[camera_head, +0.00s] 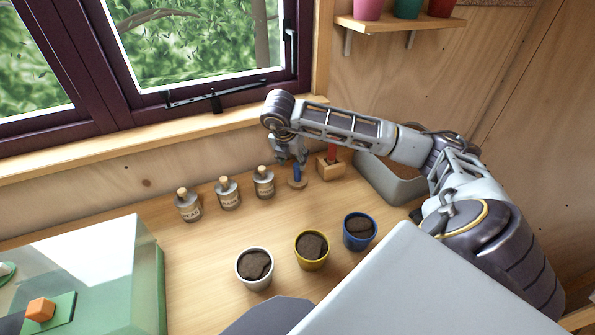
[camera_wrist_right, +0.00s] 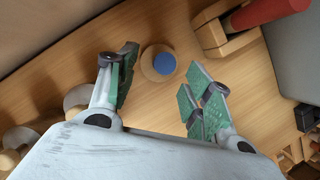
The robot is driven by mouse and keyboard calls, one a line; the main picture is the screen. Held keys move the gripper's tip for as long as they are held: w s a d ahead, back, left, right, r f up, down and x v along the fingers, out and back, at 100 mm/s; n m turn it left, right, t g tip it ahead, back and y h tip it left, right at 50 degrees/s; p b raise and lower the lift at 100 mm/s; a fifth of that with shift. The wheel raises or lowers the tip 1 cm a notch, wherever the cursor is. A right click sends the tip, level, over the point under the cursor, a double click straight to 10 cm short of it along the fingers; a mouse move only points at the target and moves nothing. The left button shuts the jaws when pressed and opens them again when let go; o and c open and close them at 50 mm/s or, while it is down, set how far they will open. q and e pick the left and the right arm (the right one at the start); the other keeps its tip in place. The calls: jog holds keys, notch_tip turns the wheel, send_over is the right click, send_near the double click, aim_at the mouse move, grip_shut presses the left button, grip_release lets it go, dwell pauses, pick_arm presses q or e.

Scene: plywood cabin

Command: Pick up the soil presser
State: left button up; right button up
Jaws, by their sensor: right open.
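The soil presser (camera_head: 297,182), with a blue upright handle on a round wooden base, stands on the wooden table near the back wall. In the right wrist view the soil presser (camera_wrist_right: 165,63) is seen from above, its blue top between and just beyond the fingertips. My right gripper (camera_head: 291,160) is open and empty, pointing down just above the handle. In the wrist view the right gripper's green-padded fingers (camera_wrist_right: 163,78) are spread wide, not visibly touching it. My left gripper is not in view.
A wooden block (camera_head: 327,169) with a red-handled item stands close right of the presser. Several corked bottles (camera_head: 264,184) stand to its left. White (camera_head: 241,268), yellow (camera_head: 311,263) and blue (camera_head: 345,236) soil pots are nearer. A grey bin (camera_head: 397,190) is at right.

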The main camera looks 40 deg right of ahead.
aim_at(297, 165)
jog(key=shift+s+d+p+x, duration=0.1)
jog(key=shift+p+x, duration=0.1)
jog(key=shift+x, duration=0.75)
jog(key=shift+s+d+p+x, duration=0.15)
jog(key=shift+x, duration=0.85)
jog(key=shift+w+d+f, duration=0.15)
jog(key=shift+d+f, duration=0.1)
jog(key=shift+f, duration=0.3)
jog(key=shift+c, duration=0.2)
grip_shut()
